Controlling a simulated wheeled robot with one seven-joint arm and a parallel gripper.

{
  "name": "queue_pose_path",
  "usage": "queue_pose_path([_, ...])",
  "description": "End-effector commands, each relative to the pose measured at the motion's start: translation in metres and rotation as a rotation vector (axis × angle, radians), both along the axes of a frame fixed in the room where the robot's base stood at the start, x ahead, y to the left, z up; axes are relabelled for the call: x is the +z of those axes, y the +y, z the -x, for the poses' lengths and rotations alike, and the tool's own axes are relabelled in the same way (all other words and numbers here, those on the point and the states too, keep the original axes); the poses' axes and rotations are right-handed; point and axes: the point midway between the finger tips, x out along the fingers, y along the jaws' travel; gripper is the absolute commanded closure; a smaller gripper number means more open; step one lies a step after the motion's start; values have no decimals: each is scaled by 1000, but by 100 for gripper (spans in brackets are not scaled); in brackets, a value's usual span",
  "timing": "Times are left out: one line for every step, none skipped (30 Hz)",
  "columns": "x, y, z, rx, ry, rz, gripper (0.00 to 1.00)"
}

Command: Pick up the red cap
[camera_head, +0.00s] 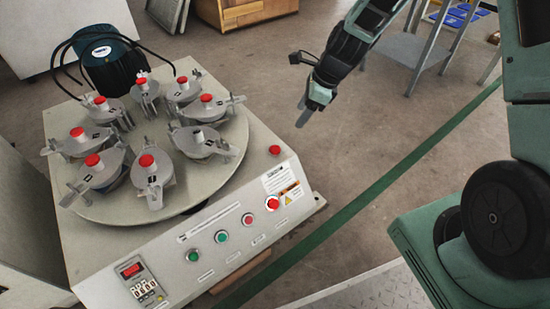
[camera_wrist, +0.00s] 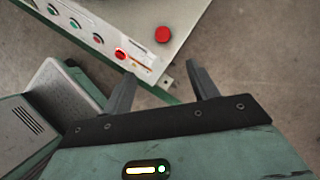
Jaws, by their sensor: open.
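A loose-looking red cap (camera_head: 274,149) sits on the right corner of the machine's pale top, apart from the turntable. It also shows in the wrist view (camera_wrist: 162,34), beyond my fingertips and roughly centred between them. Several similar red caps top the grey clamps on the turntable; one clamp (camera_head: 199,137) shows a pale stud with no red cap. My gripper (camera_head: 303,110) is open and empty, in the air to the upper right of the cap. Its two spread dark fingers show in the wrist view (camera_wrist: 160,72).
The machine (camera_head: 130,238) has green and red buttons on its sloped front panel and a red button (camera_head: 272,203) near the cap. The turntable (camera_head: 215,180) carries several clamps. A dark motor with cables (camera_head: 108,65) stands behind. Open floor (camera_head: 350,135) lies right of the machine.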

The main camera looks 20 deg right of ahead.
Motion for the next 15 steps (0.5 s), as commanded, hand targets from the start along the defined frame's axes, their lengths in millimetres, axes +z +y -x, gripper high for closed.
queue_pose_path([-10, 2, -1, -4, 2, -2, 41])
queue_pose_path([-14, 3, -2, -5, 1, -2, 41])
queue_pose_path([-21, 5, -3, -5, 1, -2, 41])
queue_pose_path([-27, 7, -4, -4, 3, -1, 41])
queue_pose_path([-34, 10, -5, -3, 2, -1, 41])
queue_pose_path([-42, 13, -7, -3, 3, -2, 41])
queue_pose_path([-48, 15, -8, -2, 3, -1, 41])
queue_pose_path([-54, 17, -9, -2, 3, -1, 41])
queue_pose_path([-61, 20, -11, -1, 2, -1, 41])
queue_pose_path([-67, 22, -12, -1, 1, -1, 41])
queue_pose_path([-73, 24, -13, -1, 2, -1, 41])
queue_pose_path([-81, 27, -14, -2, 3, -1, 41])
queue_pose_path([-86, 29, -15, -1, 2, -1, 41])
queue_pose_path([-90, 31, -16, 0, 1, 0, 41])
queue_pose_path([-96, 33, -18, 0, 1, 0, 41])
